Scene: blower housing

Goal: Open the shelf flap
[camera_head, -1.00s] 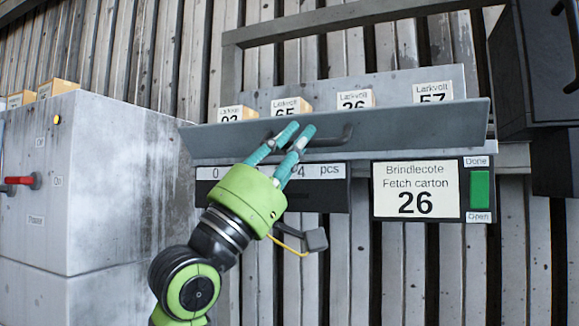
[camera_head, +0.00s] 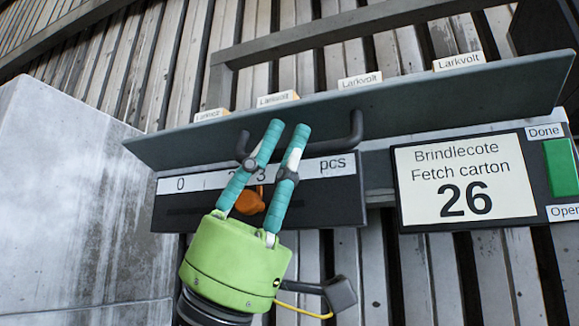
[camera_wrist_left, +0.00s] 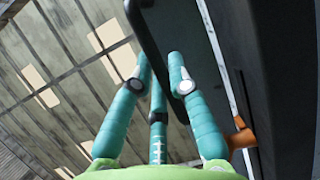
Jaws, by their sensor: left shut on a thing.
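The shelf flap (camera_head: 420,102) is a long grey panel across the upper head view, with a dark bar handle (camera_head: 349,130) on its front. My left gripper (camera_head: 289,128), green with teal fingers, is at the left part of this handle and shut on it; the fingers hide part of the bar. In the left wrist view the teal fingers (camera_wrist_left: 162,62) come up against the dark flap (camera_wrist_left: 168,28), and the grip on the handle is hard to make out. My right gripper is not in view.
Several Larkvolt cartons (camera_head: 361,80) show only their tops behind the flap. Below it are a pcs scale with an orange slider (camera_head: 250,201), a sign reading Brindlecote Fetch carton 26 (camera_head: 465,180) and a green switch (camera_head: 562,168). A grey cabinet (camera_head: 70,210) stands left.

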